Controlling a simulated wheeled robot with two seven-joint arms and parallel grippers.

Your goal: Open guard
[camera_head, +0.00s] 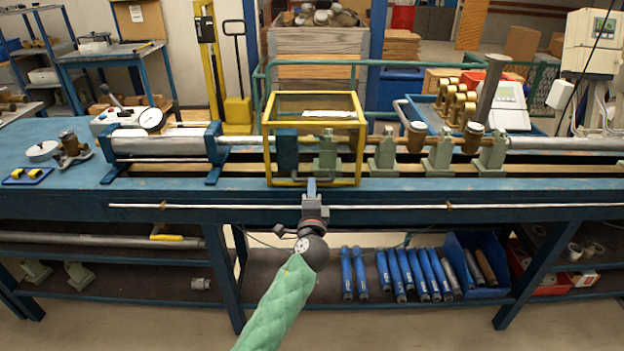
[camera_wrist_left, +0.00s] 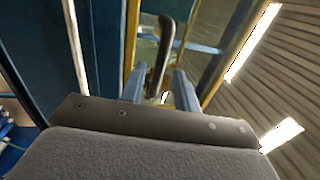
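The guard (camera_head: 315,124) is a yellow-framed, see-through box over the middle of the bench. It is down over a blue block and a green support. Its yellow frame (camera_wrist_left: 131,45) also shows in the left wrist view. My left gripper (camera_head: 311,183) is at the lower front edge of the guard. In the left wrist view my left gripper (camera_wrist_left: 160,90) has its two fingers apart. A dark curved handle (camera_wrist_left: 164,50) shows in the gap between them. I cannot tell whether the fingers touch it. My right gripper is not in view.
The blue bench (camera_head: 85,205) spans the view, with a pale rod (camera_head: 400,206) along its front edge. A cylinder with a gauge (camera_head: 151,120) stands left of the guard. Green supports (camera_head: 438,155) and pipe fittings stand to its right. Blue tubes (camera_head: 410,272) lie on the lower shelf.

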